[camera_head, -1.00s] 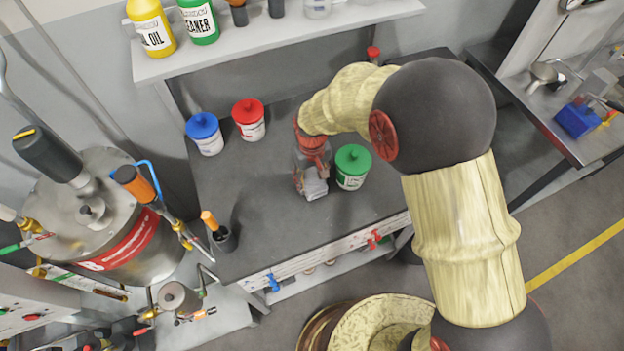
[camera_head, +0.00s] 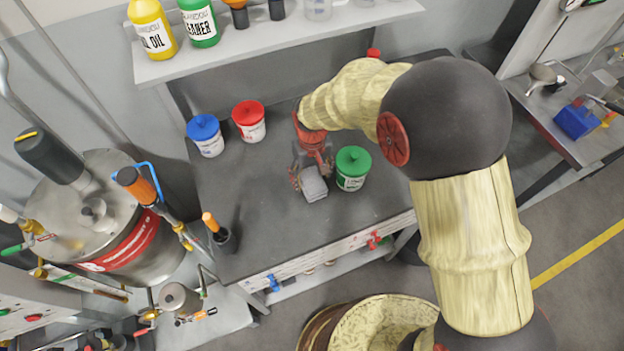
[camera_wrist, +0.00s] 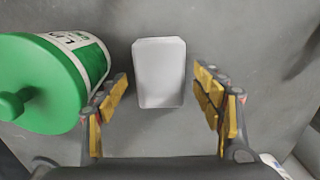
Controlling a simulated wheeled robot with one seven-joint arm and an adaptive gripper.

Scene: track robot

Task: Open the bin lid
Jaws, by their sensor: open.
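My gripper (camera_head: 312,172) points down over the dark workbench with its fingers spread. In the wrist view its yellow-padded fingers (camera_wrist: 161,90) stand either side of a pale grey-white rectangular block (camera_wrist: 160,72), with gaps on both sides. The same block (camera_head: 313,186) shows in the head view, on the bench. A white tub with a green knobbed lid (camera_head: 352,160) stands just right of the gripper; its lid (camera_wrist: 35,82) is close by the left finger in the wrist view. Tubs with a blue lid (camera_head: 203,128) and a red lid (camera_head: 248,113) stand behind left. All three lids are on. I cannot tell which thing is the bin.
A shelf (camera_head: 290,40) with bottles runs above the bench back. A cup with an orange-handled tool (camera_head: 222,238) stands at the bench's front left, beside a metal tank (camera_head: 120,235). The bench (camera_head: 270,220) is clear in front of the gripper.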

